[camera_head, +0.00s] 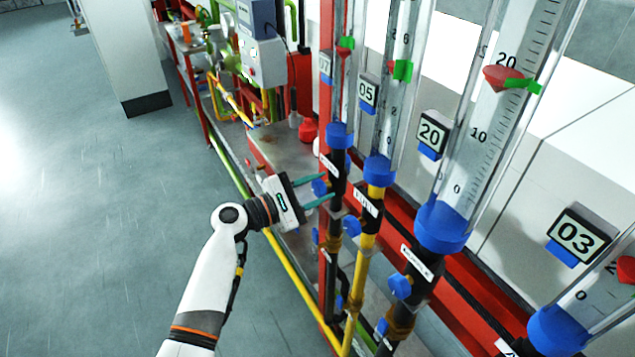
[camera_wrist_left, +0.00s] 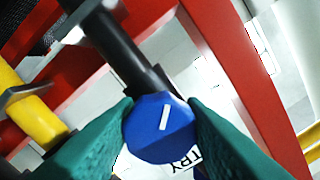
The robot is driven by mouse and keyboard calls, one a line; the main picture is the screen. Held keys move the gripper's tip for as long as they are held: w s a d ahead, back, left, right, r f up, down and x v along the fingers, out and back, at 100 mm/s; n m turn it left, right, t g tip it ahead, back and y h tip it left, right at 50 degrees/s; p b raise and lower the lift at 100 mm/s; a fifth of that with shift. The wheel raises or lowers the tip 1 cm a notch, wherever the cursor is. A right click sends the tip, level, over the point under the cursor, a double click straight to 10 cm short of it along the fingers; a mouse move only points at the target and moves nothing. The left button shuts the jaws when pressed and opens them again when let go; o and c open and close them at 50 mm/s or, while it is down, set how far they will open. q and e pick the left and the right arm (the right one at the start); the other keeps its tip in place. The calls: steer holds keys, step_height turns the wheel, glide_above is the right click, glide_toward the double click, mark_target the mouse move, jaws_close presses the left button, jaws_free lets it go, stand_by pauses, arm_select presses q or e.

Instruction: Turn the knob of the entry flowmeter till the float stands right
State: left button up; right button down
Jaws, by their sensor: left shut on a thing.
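The entry flowmeter (camera_head: 339,135) is the upright tube at the far left of the row, with a blue collar and a small display whose digits are hard to read, perhaps 07. Its red float (camera_head: 343,52) stands at or just below a green pointer (camera_head: 346,42); the exact gap is too small to tell. My left gripper (camera_head: 325,188) is shut on the blue knob (camera_head: 319,187) below the tube. In the left wrist view the knob (camera_wrist_left: 160,128) sits between the green fingers, its white line tilted right of upright. A label ending in "TRY" shows behind it. My right gripper is not in view.
More flowmeters stand to the right, with displays 05 (camera_head: 367,92), 20 (camera_head: 433,133) and 03 (camera_head: 576,237). Their blue knobs (camera_head: 351,226) and yellow and black pipes crowd close to my gripper. A red frame (camera_head: 460,312) runs behind. The floor at left is clear.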

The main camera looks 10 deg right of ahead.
arm_select(q)
steer(key=shift+f, duration=0.1)
stand_by(0.3)
steer(key=o, duration=1)
steer(key=shift+a, duration=0.15)
steer(key=shift+s+a+f, duration=0.1)
steer(key=shift+a, duration=0.2)
steer(key=b+v, duration=0.4)
steer(key=v, duration=0.7)
